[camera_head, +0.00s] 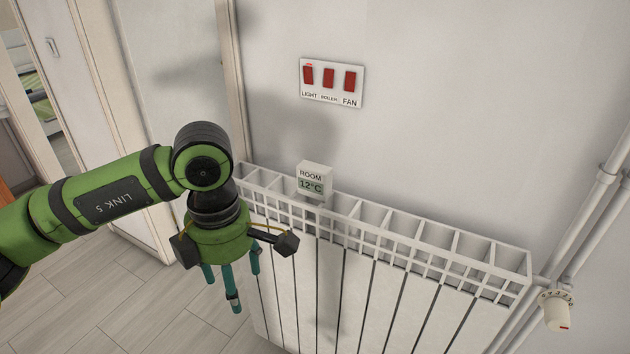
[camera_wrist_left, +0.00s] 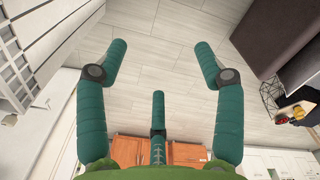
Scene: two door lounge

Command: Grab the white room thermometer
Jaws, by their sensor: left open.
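The white room thermometer (camera_head: 312,178) is a small box marked ROOM with a 12°C display. It stands on top of the white radiator (camera_head: 400,255), towards its left end. My left gripper (camera_head: 232,290) hangs fingers down in front of the radiator's left part, lower than the thermometer and to its left. It is open and empty, with its green fingers spread apart in the left wrist view (camera_wrist_left: 158,70). The thermometer does not show in the left wrist view. My right gripper is in neither view.
A switch panel (camera_head: 331,82) with red LIGHT, BOILER and FAN switches is on the wall above. Pipes and a valve knob (camera_head: 556,310) are right of the radiator. A door frame stands at left. The wall around the thermometer looks clear.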

